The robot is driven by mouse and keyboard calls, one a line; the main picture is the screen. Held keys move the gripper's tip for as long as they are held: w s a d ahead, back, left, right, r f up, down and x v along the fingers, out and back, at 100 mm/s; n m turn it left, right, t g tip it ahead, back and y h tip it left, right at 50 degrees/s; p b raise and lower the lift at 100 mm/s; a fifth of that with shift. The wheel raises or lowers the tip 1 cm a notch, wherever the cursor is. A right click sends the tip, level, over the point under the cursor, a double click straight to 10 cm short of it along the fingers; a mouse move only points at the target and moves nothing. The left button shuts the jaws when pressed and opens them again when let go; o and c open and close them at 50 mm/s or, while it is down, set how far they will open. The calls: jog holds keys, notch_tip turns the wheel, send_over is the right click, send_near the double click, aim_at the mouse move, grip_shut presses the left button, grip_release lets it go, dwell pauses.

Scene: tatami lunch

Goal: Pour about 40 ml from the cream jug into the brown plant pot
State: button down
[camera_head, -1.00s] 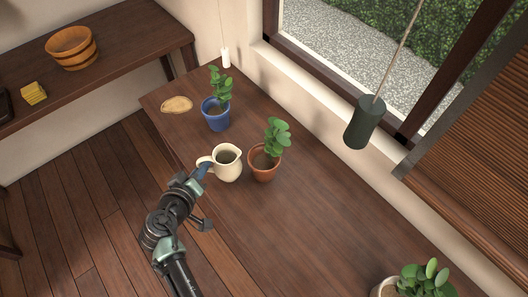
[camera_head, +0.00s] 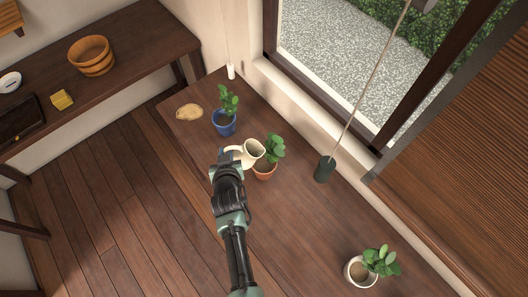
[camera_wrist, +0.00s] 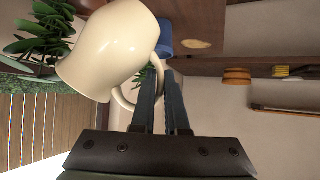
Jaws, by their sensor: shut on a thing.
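The cream jug (camera_head: 254,149) is tilted in the head view, with its mouth close to the brown plant pot (camera_head: 264,173). In the wrist view the cream jug (camera_wrist: 116,50) fills the upper left, and its handle is between my fingers. My gripper (camera_head: 234,153) is shut on that handle; its fingers also show in the wrist view (camera_wrist: 160,85). The brown pot holds a green leafy plant (camera_head: 273,148) and stands on the dark wooden table (camera_head: 300,235). The jug partly covers the pot, and I cannot see any stream of liquid.
A blue pot (camera_head: 224,127) with a plant stands behind the jug, near a tan flat board (camera_head: 189,112). A white pot (camera_head: 358,272) with a plant stands at the front right. A dark hanging cylinder (camera_head: 324,169) is to the right of the brown pot.

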aim_at(231, 147)
jog(key=shift+w+d+r+y, duration=0.1)
jog(key=shift+d+r+y, duration=0.2)
jog(key=shift+d+r, duration=0.15)
jog(key=shift+d+r+m+y+b, duration=0.25)
jog(key=shift+r+m+y+b, duration=0.3)
jog(key=shift+b, duration=0.25)
jog(key=b, duration=0.1)
jog(key=y+b, duration=0.1)
jog(key=b, duration=0.1)
jog(key=shift+d+f+m, duration=0.2)
jog(key=shift+d+m, duration=0.05)
jog(key=shift+m, duration=0.1)
jog(key=shift+r+p, duration=0.35)
jog(key=shift+r, duration=0.05)
jog(key=shift+b, duration=0.3)
jog(key=shift+d+f+m+y+b, duration=0.1)
jog(key=shift+d+m+y+b, duration=0.15)
jog(key=shift+b, duration=0.2)
jog(key=shift+a, duration=0.2)
jog(key=shift+d+m+y+b, duration=0.2)
jog(key=shift+m+y+b, duration=0.1)
jog(key=shift+b, duration=0.3)
jog(key=shift+a, duration=0.2)
